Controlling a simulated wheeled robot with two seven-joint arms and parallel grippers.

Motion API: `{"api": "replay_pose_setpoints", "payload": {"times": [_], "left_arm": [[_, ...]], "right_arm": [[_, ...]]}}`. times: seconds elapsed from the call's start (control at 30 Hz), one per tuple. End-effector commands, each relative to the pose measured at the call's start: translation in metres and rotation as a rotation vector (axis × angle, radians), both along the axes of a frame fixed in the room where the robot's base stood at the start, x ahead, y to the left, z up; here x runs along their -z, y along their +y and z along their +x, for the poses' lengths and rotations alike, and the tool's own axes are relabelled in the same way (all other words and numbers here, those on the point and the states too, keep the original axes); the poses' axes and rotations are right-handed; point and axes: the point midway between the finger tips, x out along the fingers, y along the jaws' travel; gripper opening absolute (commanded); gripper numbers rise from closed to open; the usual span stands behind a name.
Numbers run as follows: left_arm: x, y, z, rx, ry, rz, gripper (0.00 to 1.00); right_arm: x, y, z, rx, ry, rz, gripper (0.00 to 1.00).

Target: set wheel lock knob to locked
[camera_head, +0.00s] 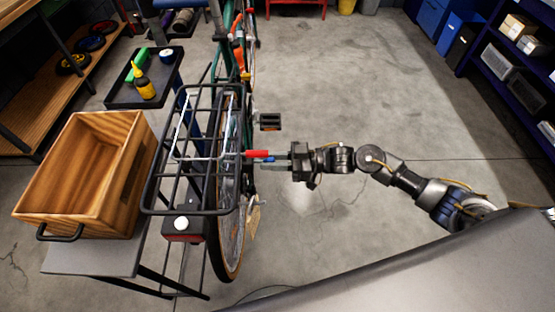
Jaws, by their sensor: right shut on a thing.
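The bike stands with its rear wheel (229,200) and black rear rack (202,88) towards me. The contact is partly hidden. My left gripper is not in view.
A wooden crate (131,160) stands on a grey bench (95,258) left of the rack. A black tray (121,96) holds a yellow bottle (144,84). A red-and-black box with a white round part (181,223) hangs at the rack's rear. The floor right of the bike is clear.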

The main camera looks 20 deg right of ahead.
Motion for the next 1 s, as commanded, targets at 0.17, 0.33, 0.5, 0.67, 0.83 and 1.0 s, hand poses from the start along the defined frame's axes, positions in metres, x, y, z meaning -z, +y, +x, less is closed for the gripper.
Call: {"api": "replay_pose_setpoints", "payload": {"times": [0.17,0.33,0.5,0.67,0.83,1.0], "left_arm": [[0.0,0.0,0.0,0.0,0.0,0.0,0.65],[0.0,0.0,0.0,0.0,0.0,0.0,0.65],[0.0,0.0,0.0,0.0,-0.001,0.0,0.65],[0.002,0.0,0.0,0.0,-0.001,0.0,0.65],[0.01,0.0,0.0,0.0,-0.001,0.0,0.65],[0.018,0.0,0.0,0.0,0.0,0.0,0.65]], "right_arm": [[0.0,-0.001,0.0,0.001,-0.001,-0.001,0.29],[0.0,-0.001,0.0,0.001,0.0,-0.002,0.45],[0.0,-0.001,0.0,0.001,0.0,-0.002,0.45],[0.002,-0.008,-0.001,0.002,0.001,-0.003,0.45],[0.004,-0.037,-0.009,0.002,0.002,-0.006,0.45],[0.003,-0.07,-0.017,0.002,0.001,-0.005,0.45]]}}
